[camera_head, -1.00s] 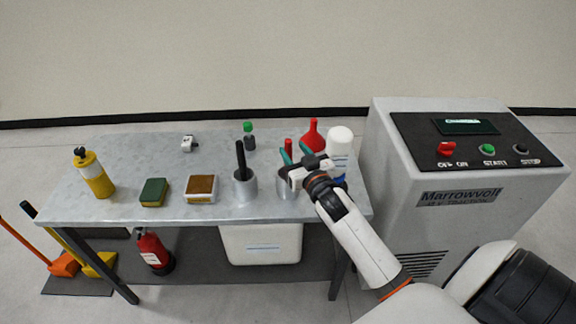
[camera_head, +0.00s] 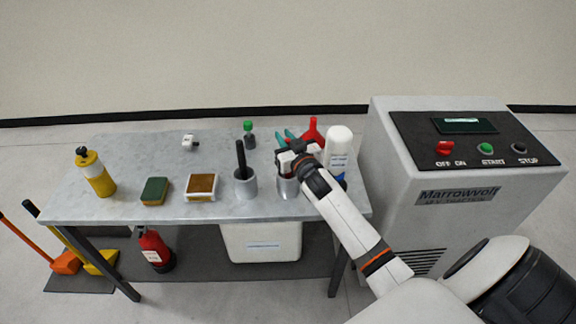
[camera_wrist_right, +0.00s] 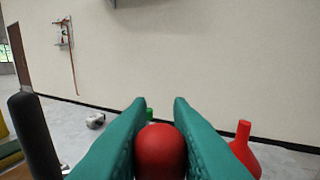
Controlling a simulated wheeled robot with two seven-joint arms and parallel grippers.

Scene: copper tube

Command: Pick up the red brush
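The red brush's rounded red handle end (camera_wrist_right: 160,152) sits between the two teal fingers of my right gripper (camera_wrist_right: 160,105) in the right wrist view. Red fills the gap, and the fingers seem to press on it from both sides. In the head view my right gripper (camera_head: 285,136) is above the grey metal cup (camera_head: 288,187) near the table's right end. The gripper hides the brush there, and its lower part does not show in either view. My left gripper is not in view.
A black-handled brush (camera_head: 241,158) stands in another cup (camera_head: 244,184) to the left. A red funnel (camera_head: 313,134), a white bottle (camera_head: 339,148) and a small green-capped bottle (camera_head: 249,135) stand close by. The machine (camera_head: 430,205) stands right of the table (camera_head: 110,208).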

